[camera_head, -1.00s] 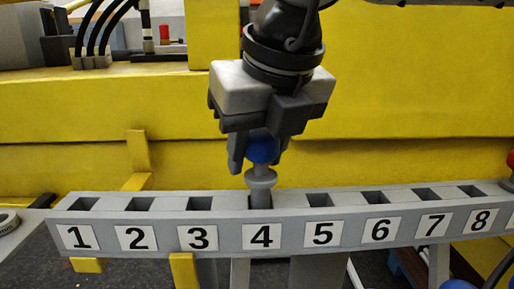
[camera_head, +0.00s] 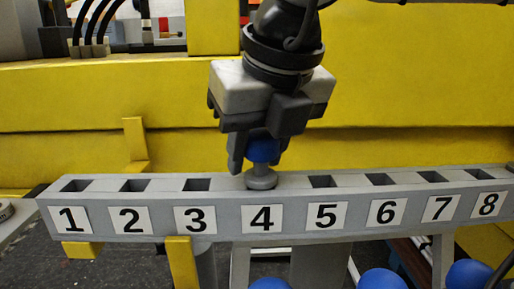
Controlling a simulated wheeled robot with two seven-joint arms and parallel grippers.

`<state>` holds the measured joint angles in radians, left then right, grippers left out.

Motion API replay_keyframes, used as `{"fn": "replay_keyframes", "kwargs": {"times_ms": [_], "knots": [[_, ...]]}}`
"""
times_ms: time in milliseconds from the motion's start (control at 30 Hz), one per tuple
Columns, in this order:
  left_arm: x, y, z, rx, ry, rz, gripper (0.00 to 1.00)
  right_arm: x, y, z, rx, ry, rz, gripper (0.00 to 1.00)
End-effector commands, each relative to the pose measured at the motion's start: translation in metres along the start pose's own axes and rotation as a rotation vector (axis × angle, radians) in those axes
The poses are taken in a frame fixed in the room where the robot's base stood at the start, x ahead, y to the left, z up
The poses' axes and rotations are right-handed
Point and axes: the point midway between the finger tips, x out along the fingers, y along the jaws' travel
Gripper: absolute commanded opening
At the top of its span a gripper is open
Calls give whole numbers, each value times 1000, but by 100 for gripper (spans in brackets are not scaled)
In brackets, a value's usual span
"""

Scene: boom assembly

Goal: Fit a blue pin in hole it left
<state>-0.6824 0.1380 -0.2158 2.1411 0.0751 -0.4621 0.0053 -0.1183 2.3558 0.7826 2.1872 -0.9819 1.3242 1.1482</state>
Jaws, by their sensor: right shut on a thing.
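A grey rack (camera_head: 100,190) with square holes numbered 1 to 8 runs across the view. My right gripper (camera_head: 261,160) points down above the number 4 and is shut on a blue pin (camera_head: 263,149). The pin has a round blue head between the fingers and a grey collar below. It is upright, with its collar at the rack's top face at hole 4. Its shaft is hidden, and so is hole 4. Holes 1, 2, 3 (camera_head: 197,184), 5 (camera_head: 322,181), 6, 7 and 8 look empty. My left gripper is out of view.
A large yellow beam (camera_head: 400,80) stands behind the rack. A yellow bracket (camera_head: 183,265) sits at its front under number 3. More blue balls (camera_head: 381,280) show at the bottom edge, partly cut off. Black hoses (camera_head: 96,25) are at the upper left.

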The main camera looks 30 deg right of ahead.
Motion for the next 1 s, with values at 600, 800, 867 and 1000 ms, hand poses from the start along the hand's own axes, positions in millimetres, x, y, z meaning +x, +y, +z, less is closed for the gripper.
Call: {"fn": "replay_keyframes", "kwargs": {"times_ms": [600, 800, 867, 1000], "knots": [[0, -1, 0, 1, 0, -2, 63, 0, 0, 0, 0, 1, -1, 62], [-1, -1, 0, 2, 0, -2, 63, -18, 0, 1, 2, -5, 0, 62], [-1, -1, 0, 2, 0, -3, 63, -29, 0, 1, 2, -6, 1, 62], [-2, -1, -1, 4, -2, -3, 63, -63, 0, 1, 3, -8, 0, 62]]}}
